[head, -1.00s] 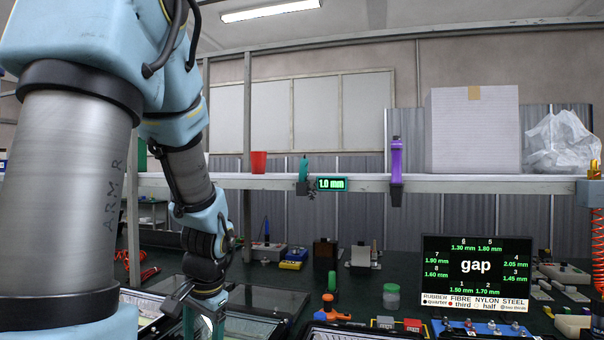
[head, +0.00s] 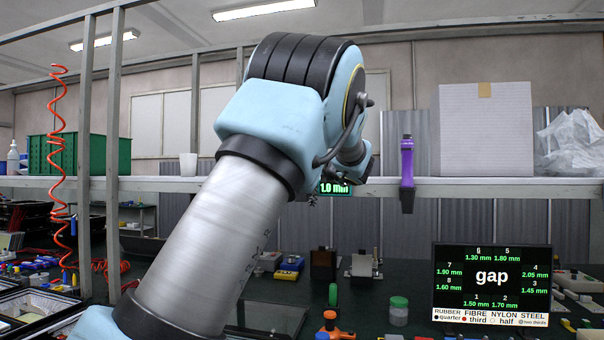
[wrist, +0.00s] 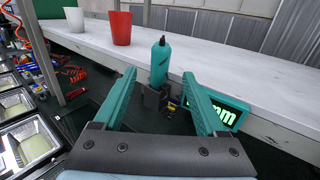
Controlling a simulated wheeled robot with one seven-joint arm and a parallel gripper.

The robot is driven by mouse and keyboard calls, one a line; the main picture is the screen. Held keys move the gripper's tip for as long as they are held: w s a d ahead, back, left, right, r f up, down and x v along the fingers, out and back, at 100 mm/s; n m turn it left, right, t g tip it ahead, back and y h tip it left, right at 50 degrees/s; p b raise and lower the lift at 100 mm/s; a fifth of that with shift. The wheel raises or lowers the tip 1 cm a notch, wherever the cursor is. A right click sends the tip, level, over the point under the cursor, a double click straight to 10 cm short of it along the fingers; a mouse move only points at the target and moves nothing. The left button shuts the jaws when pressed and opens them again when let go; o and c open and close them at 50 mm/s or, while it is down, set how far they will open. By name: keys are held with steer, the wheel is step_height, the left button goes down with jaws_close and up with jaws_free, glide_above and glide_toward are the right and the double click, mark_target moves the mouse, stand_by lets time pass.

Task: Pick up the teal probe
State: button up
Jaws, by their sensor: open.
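The teal probe (wrist: 159,62) stands upright in a dark holder (wrist: 153,98) at the front edge of the shelf, in the wrist view. My gripper (wrist: 159,77) is open and empty. Its two teal fingers point toward the probe, one on either side of it in the picture, with the probe apart from them and farther off. The holder's lower part is partly hidden.
A green-lit display (head: 334,188) hangs close right of the holder. A purple tool (head: 407,168) hangs farther right on the shelf edge (head: 480,187). A red cup (wrist: 121,28) and a white cup (head: 188,167) stand on the shelf to the left. A shelf post (head: 114,150) rises at left.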

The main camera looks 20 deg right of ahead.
steer(key=w+p, duration=0.1)
steer(key=w, duration=0.1)
steer(key=w+p, duration=0.1)
steer(key=w, duration=0.2)
steer(key=w+a+p, duration=0.1)
steer(key=w+p, duration=0.1)
steer(key=w, duration=0.1)
steer(key=shift+r, duration=0.15)
steer(key=shift+w, duration=0.3)
jaws_close()
